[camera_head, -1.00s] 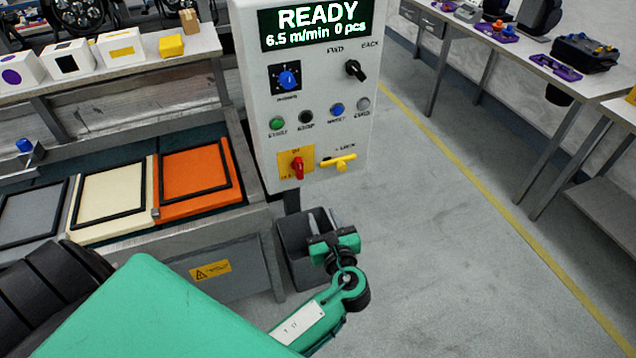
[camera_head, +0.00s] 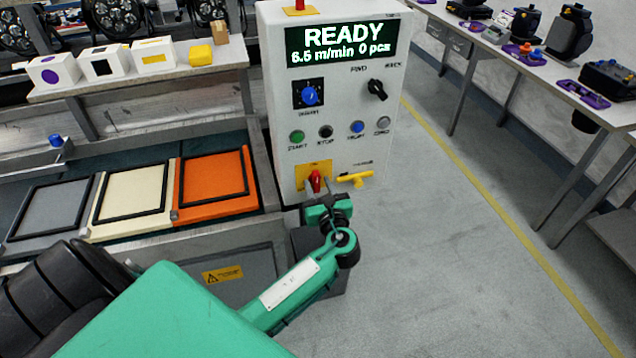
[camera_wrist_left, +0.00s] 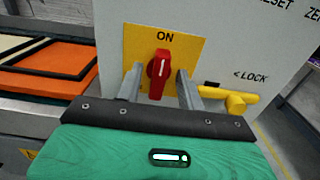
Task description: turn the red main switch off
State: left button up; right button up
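The red main switch (camera_head: 316,181) sits on a yellow plate (camera_head: 304,176) low on the front of the white control box. In the left wrist view the red switch (camera_wrist_left: 159,74) stands near upright, its white mark pointing up to the word ON on the yellow plate (camera_wrist_left: 190,48). My left gripper (camera_head: 317,192) is open just below and in front of the switch. In the left wrist view its two fingers (camera_wrist_left: 158,82) stand on either side of the red handle, with gaps showing. My right gripper is not in view.
A yellow lock lever (camera_head: 355,179) sticks out just right of the switch. Above are a blue knob (camera_head: 310,96), a black selector (camera_head: 377,89) and several buttons. The display (camera_head: 340,44) reads READY. Orange, cream and grey panels lie left. The floor at right is clear.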

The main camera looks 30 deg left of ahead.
pick_arm(q)
jog(key=shift+w+a, duration=0.25)
jog(key=shift+a, duration=0.05)
jog(key=shift+c, duration=0.5)
grip_shut()
